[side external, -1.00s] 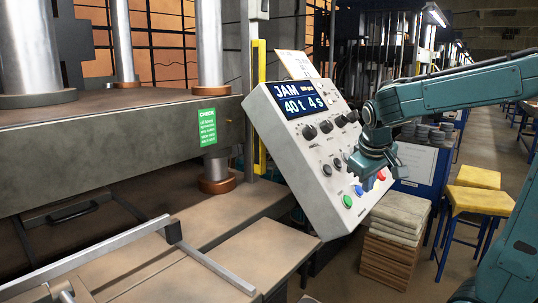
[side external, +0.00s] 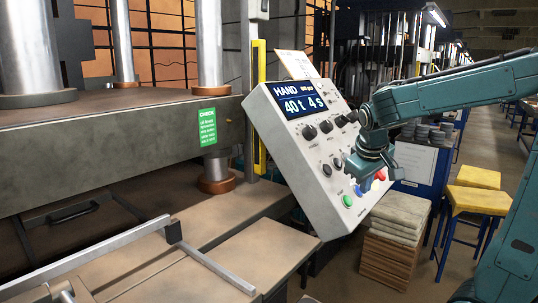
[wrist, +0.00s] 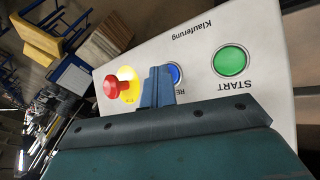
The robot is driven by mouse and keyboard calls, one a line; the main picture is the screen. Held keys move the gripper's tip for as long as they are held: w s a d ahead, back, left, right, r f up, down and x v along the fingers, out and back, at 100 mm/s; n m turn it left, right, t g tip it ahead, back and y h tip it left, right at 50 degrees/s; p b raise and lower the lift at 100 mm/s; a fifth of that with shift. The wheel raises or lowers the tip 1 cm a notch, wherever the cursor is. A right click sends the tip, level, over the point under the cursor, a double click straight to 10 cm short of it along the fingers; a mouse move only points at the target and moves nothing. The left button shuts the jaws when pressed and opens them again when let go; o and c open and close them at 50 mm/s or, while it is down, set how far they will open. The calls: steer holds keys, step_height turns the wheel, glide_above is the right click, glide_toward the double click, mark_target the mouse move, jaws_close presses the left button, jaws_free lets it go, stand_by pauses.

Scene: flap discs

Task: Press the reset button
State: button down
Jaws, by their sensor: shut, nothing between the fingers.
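The reset button is the blue round button (wrist: 175,74) on the sloping control panel (side external: 314,170). In the wrist view a label starting "RE" stands beside it, and my fingers cover part of it. My gripper (wrist: 158,82) is shut and empty, its fingertips at the blue button. I cannot tell whether they are touching or pressing it. In the side view my gripper (side external: 364,184) is at the panel's lower part, between the green and red buttons. The panel's screen (side external: 300,98) reads "HAND" and "40 t 4 s".
The green START button (wrist: 231,61) is on one side of the blue one. A red mushroom button (wrist: 115,88) on a yellow collar is close on the other side. Black knobs (side external: 325,126) sit higher on the panel. A stack of boards (side external: 398,225) stands behind it.

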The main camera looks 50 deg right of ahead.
stand_by(0.4)
steer(key=shift+s+r, duration=0.55)
steer(key=shift+s, duration=0.1)
steer(key=shift+s+r, duration=0.1)
steer(key=shift+s+r, duration=1.5)
steer(key=shift+s, duration=0.3)
steer(key=shift+a, duration=0.15)
steer(key=s+a+f+n+t+y, duration=0.1)
steer(key=s+a+f+n+y, duration=0.1)
steer(key=a, duration=0.7)
steer(key=s+a+f+n+t+y, duration=0.2)
steer(key=a+y, duration=0.1)
steer(key=a, duration=0.6)
steer(key=shift+t, duration=0.3)
